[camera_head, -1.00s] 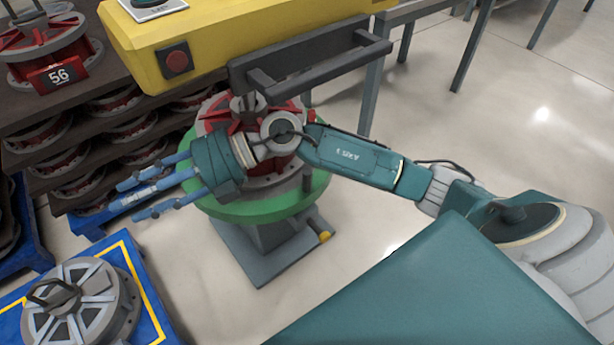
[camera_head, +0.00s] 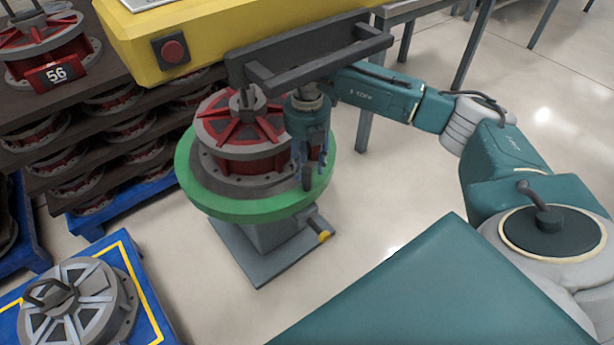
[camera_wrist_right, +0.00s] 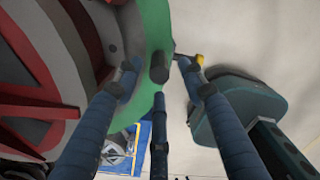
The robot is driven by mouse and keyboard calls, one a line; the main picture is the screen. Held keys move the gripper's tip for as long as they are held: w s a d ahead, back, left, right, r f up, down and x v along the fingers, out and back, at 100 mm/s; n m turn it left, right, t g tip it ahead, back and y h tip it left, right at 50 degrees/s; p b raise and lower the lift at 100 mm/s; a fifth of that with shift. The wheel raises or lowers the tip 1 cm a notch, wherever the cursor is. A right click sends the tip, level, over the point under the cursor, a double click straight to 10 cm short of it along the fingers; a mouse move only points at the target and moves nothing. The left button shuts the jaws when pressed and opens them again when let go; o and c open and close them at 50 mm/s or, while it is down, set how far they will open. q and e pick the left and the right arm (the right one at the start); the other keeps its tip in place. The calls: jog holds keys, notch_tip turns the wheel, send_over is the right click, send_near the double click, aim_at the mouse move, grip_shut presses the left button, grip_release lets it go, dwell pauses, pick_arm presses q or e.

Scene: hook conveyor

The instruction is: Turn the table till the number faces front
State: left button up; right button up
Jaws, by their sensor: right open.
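The green round turntable (camera_head: 210,200) stands on a grey pedestal. A red and grey reel (camera_head: 238,125) sits on it; no number shows on the reel's visible side. My right gripper (camera_head: 314,172) points down at the turntable's right edge, beside the reel. In the right wrist view its blue fingers (camera_wrist_right: 158,75) are open, with a dark upright peg (camera_wrist_right: 159,68) of the green turntable (camera_wrist_right: 154,30) between the fingertips. I cannot tell whether they touch the peg. My left gripper is not in view.
A yellow hoist beam (camera_head: 220,45) with a red button and dark handle bar (camera_head: 310,55) hangs just above the reel. A rack (camera_head: 100,160) of reels, one marked 56 (camera_head: 57,74), stands left. A grey reel (camera_head: 75,310) sits on a blue pallet front left.

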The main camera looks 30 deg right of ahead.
aim_at(307, 175)
jog(key=shift+f+b, duration=0.35)
jog(key=shift+f, duration=2)
jog(key=shift+c, duration=0.2)
grip_shut()
